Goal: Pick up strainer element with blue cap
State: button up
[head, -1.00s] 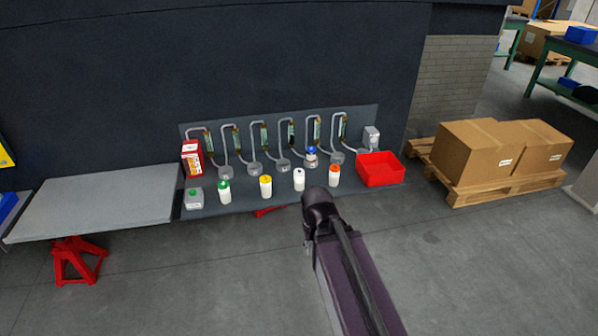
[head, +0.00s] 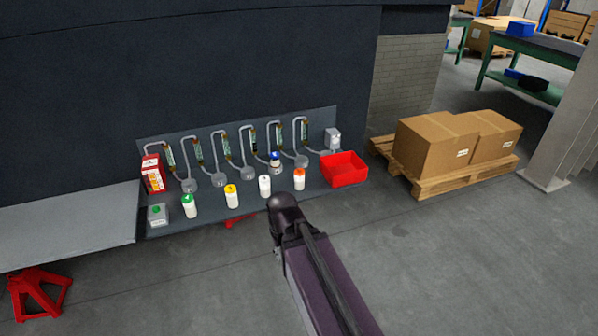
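The strainer element with the blue cap (head: 275,158) is small and pale under its cap. It stands in the back row on the grey bench panel (head: 215,220), among the round grey fittings. Whether it sits on a fitting or beside one is too small to tell. My dark arm reaches in from the bottom, and its rounded end shows in front of the panel, below and near the blue-capped element in the picture. The fingers of my gripper cannot be seen, and nothing held is visible.
White containers with green (head: 190,207), yellow (head: 232,198), white (head: 265,187) and orange (head: 299,180) caps stand in front. A red bin (head: 344,169) is at right, a red-and-white box (head: 153,175) at left. Cartons on a pallet (head: 470,180) stand farther right.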

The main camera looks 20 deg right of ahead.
aim_at(275, 156)
jog(key=k, duration=0.65)
jog(key=u, duration=0.45)
jog(key=i, duration=1.7)
jog(key=z, duration=0.5)
